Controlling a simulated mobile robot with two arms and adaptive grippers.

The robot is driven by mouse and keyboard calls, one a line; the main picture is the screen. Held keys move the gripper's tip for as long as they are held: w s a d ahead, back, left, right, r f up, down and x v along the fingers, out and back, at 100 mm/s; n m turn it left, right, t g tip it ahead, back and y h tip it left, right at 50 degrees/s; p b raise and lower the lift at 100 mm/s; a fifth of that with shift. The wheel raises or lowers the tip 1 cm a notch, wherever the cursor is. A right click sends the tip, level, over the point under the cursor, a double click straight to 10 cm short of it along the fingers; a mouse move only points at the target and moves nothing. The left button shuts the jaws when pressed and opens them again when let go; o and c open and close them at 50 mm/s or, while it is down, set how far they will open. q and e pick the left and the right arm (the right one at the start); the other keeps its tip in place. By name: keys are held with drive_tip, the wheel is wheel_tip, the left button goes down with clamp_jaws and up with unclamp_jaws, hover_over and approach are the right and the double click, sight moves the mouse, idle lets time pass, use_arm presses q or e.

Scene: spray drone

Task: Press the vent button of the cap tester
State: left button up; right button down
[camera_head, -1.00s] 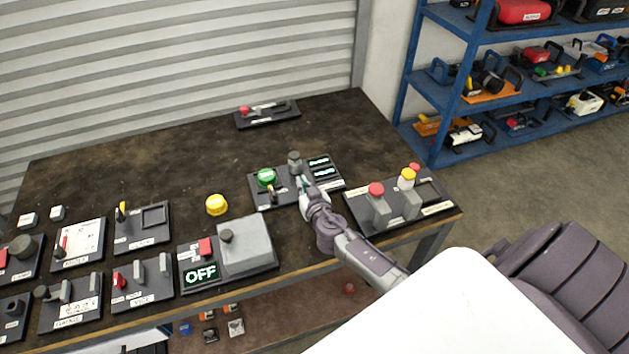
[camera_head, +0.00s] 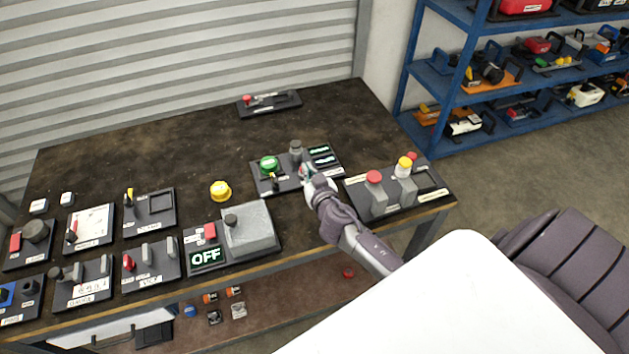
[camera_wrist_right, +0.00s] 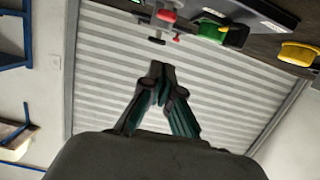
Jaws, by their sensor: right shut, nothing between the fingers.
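The device in the middle of the bench, which I take for the cap tester (camera_head: 291,188), is a dark plate. It carries a green cap (camera_head: 269,163), a grey cylinder (camera_head: 296,147), a small lever and two lit displays (camera_head: 322,155). My right gripper (camera_head: 307,174) is at the plate's front middle, covering part of it; I cannot tell whether it touches. In the right wrist view its fingertips (camera_wrist_right: 161,72) are together and empty, with a green part (camera_wrist_right: 212,28) and red parts (camera_wrist_right: 166,15) beyond them. The vent button cannot be picked out surely. My left gripper is not in view.
A plate with a red button (camera_head: 374,177) and a yellow-topped post (camera_head: 403,166) stands close right of my gripper. A yellow cap (camera_head: 220,190) and an OFF-display box (camera_head: 250,229) lie to the left. The bench's back (camera_head: 180,140) is mostly clear.

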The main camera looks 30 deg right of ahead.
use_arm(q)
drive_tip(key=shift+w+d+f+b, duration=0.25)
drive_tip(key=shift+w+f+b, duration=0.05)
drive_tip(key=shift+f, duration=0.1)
use_arm(e)
drive_tip(key=v, duration=0.5)
drive_tip(key=shift+s+r, duration=0.15)
drive_tip(key=shift+s, duration=0.05)
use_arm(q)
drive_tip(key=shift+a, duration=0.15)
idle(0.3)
